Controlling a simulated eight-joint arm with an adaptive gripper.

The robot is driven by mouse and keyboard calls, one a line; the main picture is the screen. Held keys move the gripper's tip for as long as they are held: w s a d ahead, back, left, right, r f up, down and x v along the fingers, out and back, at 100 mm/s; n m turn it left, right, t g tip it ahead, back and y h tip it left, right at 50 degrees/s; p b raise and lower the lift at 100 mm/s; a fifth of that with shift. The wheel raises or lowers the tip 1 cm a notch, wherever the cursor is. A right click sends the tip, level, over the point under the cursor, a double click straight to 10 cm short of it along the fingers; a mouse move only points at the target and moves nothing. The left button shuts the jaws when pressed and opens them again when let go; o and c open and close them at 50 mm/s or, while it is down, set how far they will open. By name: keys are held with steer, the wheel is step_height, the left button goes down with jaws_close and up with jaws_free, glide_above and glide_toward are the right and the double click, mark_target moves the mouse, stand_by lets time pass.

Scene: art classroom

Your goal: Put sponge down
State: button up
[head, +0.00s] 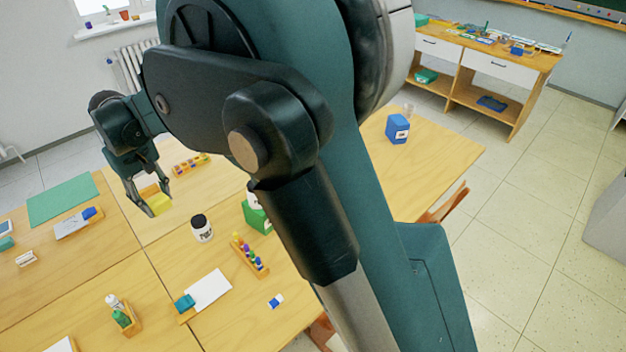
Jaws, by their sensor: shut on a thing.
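My gripper (155,207) is at the left in the head view, over the wooden tables, with its fingers pointing down. It is shut on a yellow sponge (160,203), which shows between the fingertips. I cannot tell whether the sponge touches the tabletop (151,229) or hangs just above it. Part of the sponge is hidden by the fingers.
A green mat (62,199) and a tray with a blue item (76,224) lie left of the gripper. A paint row (191,165) lies behind it to the right. A black-lidded jar (201,228) and a paint-bottle rack (249,256) stand nearer. Bare tabletop surrounds the gripper.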

steer(key=w+d+m, duration=0.3)
steer(key=w+d, duration=0.7)
steer(key=d, duration=0.3)
steer(key=w+d+m+b, duration=0.1)
steer(key=w+d+m, duration=0.3)
steer(key=w+d, duration=0.8)
steer(key=w+d+m, duration=0.3)
steer(key=w+d, duration=0.6)
steer(key=d, duration=0.6)
steer(key=w+d+m+b, duration=0.1)
steer(key=w+d+m, duration=0.15)
steer(key=d, duration=1.45)
steer(key=w+d+m, duration=0.1)
steer(key=d+m, duration=0.3)
steer(key=d, duration=1.2)
steer(key=w+d+m+b, duration=0.15)
steer(key=d+m, duration=0.25)
steer(key=d, duration=1.3)
step_height(320, 180, down, 18)
steer(key=p, duration=0.1)
steer(key=shift+w+a, duration=0.25)
steer(key=shift+f+n, duration=0.15)
steer(key=shift+n, duration=0.1)
steer(key=shift+f+b, duration=0.35)
steer(key=shift+f, duration=2.7)
